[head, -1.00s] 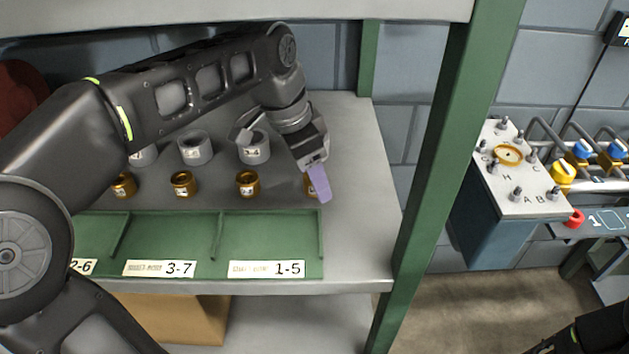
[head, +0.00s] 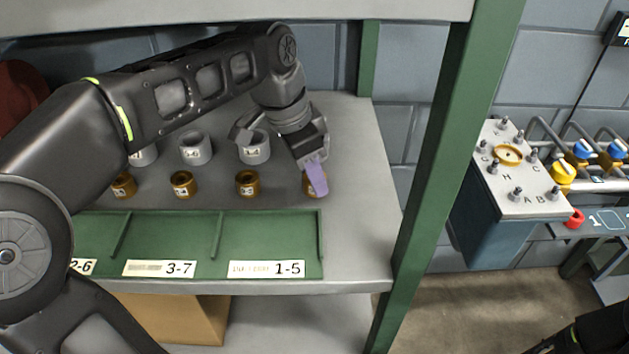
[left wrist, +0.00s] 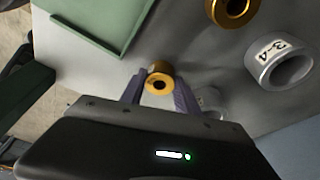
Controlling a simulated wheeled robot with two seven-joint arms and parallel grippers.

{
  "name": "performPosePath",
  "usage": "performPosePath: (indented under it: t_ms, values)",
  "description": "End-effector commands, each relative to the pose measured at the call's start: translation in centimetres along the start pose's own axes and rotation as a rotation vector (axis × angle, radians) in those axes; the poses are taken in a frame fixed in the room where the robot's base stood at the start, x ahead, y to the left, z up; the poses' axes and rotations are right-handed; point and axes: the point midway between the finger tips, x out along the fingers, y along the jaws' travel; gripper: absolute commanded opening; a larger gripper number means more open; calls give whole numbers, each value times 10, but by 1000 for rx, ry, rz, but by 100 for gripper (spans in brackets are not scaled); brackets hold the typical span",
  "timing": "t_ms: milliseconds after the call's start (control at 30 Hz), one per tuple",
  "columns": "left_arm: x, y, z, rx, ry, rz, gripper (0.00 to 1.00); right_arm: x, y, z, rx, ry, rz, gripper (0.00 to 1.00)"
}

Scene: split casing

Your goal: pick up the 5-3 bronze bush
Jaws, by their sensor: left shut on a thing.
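My left gripper (head: 316,178) is at the right end of the front row of bronze bushes on the shelf. It is shut on a bronze bush (head: 309,188), mostly hidden behind the purple finger in the head view. In the left wrist view this bush (left wrist: 159,80) sits between the two purple fingertips (left wrist: 158,92). Its label is not readable. I cannot tell whether it is clear of the shelf. More bronze bushes stand to the left, the nearest one (head: 247,184) with a small label too blurred to read. My right gripper is not in view.
Grey bushes (head: 195,148) stand in a row behind; one (left wrist: 284,64) reads 3-4 in the wrist view. A green divided tray (head: 172,235) lies in front, with labels 3-7 and 1-5. A green post (head: 432,170) stands to the right.

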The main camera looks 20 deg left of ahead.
Motion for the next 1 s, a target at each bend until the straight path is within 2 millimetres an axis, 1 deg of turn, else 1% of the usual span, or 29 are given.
performPosePath:
  t_ms: [433, 567, 733, 867, 900, 1000]
  values:
    - [-1, 0, -1, 0, 1, -1, 0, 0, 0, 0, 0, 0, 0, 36]
    - [-4, 0, -2, 1, 2, -1, 0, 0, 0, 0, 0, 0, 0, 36]
    - [-17, 0, -5, 2, 3, -2, 0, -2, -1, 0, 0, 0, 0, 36]
    - [-34, 0, -10, 2, 5, -3, 0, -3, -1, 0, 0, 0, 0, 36]
    - [-36, 3, -10, 2, 3, -3, 0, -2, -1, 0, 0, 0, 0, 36]
    - [-36, 24, 0, 2, 2, -5, 0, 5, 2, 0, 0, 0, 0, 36]
